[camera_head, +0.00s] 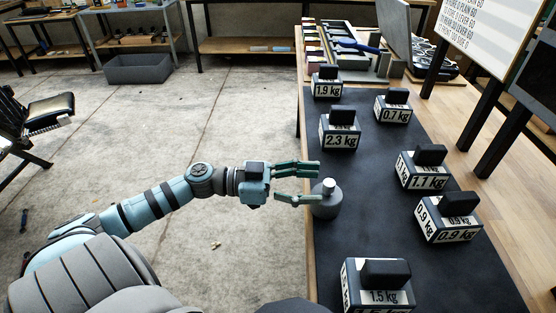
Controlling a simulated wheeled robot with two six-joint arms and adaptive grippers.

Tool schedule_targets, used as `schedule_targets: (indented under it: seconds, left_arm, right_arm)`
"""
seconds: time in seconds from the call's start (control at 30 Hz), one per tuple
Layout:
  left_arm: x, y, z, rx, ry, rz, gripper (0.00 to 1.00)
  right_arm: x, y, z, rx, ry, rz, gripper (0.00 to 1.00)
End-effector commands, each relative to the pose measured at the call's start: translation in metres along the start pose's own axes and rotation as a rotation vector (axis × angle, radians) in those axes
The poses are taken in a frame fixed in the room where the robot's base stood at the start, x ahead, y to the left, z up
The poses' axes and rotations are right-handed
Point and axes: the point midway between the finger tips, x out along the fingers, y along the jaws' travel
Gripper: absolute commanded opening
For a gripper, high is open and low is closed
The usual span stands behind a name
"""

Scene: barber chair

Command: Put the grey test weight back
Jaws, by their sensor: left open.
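The grey test weight (327,206) is a squat cylinder with a lighter knob on top. It stands upright on the dark mat (372,235) near the left edge of the table. My left gripper (318,184) comes in from the left and is open, with its fingers spread around the level of the knob. One finger reaches above or behind the knob and the other ends beside it. I cannot tell whether either finger touches the weight. My right gripper is not in view.
Several black blocks on labelled stands line the mat, including 2.3 kg (341,128), 1.1 kg (424,168), 0.9 kg (452,217) and 1.5 kg (377,287). A white board (489,32) stands at the right. The mat's middle is clear. A grey bin (138,69) sits on the floor.

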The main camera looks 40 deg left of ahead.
Motion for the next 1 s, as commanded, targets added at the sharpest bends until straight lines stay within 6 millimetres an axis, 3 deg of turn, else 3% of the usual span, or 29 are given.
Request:
schedule_targets:
  seconds: [0.13,0.3,0.5,0.77,0.87,0.97,1.0]
  left_arm:
    - [-0.037,-0.001,-0.009,-0.008,-0.012,-0.003,0.56]
    - [-0.069,-0.002,-0.011,-0.003,-0.003,-0.007,0.56]
    - [-0.084,-0.001,-0.005,0.001,0.0,-0.003,0.56]
    - [-0.085,-0.001,0.004,-0.007,-0.014,-0.008,0.56]
    - [-0.092,-0.003,0.044,-0.065,-0.118,-0.048,0.56]
    - [-0.114,0.0,0.131,-0.203,-0.346,-0.152,0.56]
    - [-0.13,0.005,0.176,-0.278,-0.462,-0.217,0.56]
  right_arm:
    - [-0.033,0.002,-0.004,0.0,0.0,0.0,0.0]
    - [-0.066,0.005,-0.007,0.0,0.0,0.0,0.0]
    - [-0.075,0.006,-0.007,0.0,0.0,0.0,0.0]
    - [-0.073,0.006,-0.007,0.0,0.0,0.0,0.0]
    - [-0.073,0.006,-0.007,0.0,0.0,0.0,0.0]
    - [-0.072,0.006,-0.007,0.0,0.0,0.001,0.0]
    - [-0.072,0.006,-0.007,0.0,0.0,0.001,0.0]
